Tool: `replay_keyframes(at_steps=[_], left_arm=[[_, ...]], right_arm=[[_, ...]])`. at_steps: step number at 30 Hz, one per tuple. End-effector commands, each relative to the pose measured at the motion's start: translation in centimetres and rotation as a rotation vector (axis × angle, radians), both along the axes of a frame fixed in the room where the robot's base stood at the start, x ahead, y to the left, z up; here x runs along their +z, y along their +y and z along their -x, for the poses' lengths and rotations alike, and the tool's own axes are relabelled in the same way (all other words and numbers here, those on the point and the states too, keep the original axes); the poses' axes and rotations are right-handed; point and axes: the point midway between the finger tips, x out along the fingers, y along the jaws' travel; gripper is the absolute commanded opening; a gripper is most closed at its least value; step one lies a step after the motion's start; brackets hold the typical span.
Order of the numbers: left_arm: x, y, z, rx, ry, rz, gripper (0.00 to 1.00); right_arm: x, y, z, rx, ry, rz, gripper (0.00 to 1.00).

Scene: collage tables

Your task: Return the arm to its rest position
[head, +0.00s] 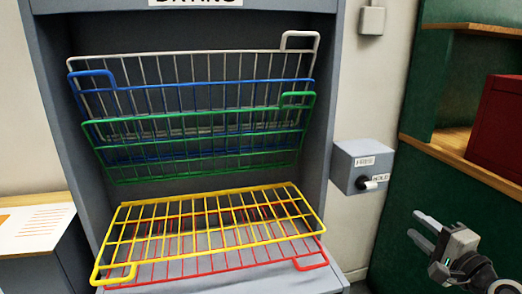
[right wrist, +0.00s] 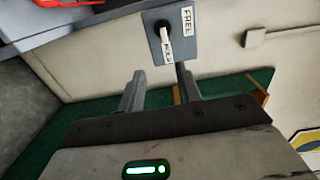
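My right gripper (head: 417,226) is at the lower right of the head view, in front of the green shelf unit. Its two fingers are apart with nothing between them. In the right wrist view the open fingers (right wrist: 160,88) point towards a grey switch box, with a visible gap between them and the box. My left gripper and arm are not in view.
The grey switch box (head: 351,158) is on the wall, its lever at the HOLD label. A drying rack unit (head: 327,120) has white, blue and green racks tilted up; yellow (head: 205,200) and red (head: 310,263) racks lie low. Green shelves (head: 395,190) stand right.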

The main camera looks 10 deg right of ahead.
Motion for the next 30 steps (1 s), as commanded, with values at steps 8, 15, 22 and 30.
replay_keyframes(at_steps=[8, 15, 22, 30], left_arm=[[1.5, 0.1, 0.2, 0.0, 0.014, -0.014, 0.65], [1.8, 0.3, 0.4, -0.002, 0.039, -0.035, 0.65], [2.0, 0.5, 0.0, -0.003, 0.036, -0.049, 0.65], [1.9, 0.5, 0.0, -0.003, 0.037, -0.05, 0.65]], right_arm=[[-9.8, 11.1, 4.4, 0.184, 0.237, 0.556, 0.35], [-14.8, 23.2, 13.2, 0.485, 0.262, 1.177, 0.35], [-14.7, 28.2, 17.2, 0.612, 0.19, 1.446, 0.35], [-14.7, 28.4, 17.4, 0.616, 0.186, 1.456, 0.35]])
